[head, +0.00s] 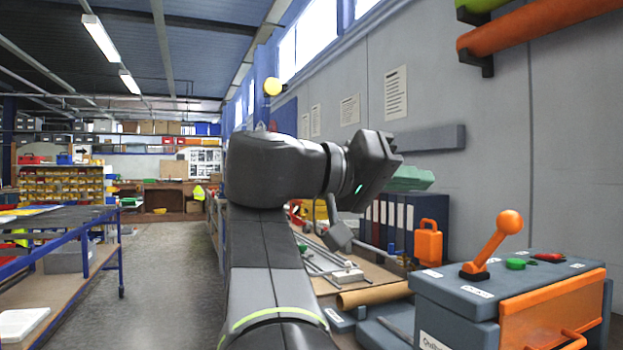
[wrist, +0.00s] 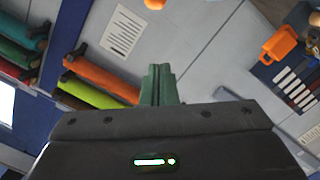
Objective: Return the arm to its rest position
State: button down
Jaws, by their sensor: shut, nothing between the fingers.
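My arm rises in the middle of the head view, bent over to the right at its top. My gripper (head: 422,178) shows its green fingers just right of the dark wrist, in front of the grey wall and above the workbench. In the wrist view my gripper (wrist: 160,70) points up the picture with its two green fingers together and nothing between them. It touches nothing that I can see.
A grey-blue box (head: 455,300) with an orange lever (head: 497,240) stands at the lower right. An orange case (head: 428,243) and dark binders (head: 393,222) stand on the workbench. A blue-framed table (head: 95,262) is at left. The aisle floor (head: 175,270) is clear.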

jog(key=shift+d, duration=0.15)
jog(key=b+x, duration=0.1)
jog(key=x, duration=0.8)
dwell(0.5)
jog(key=shift+w+d, duration=0.1)
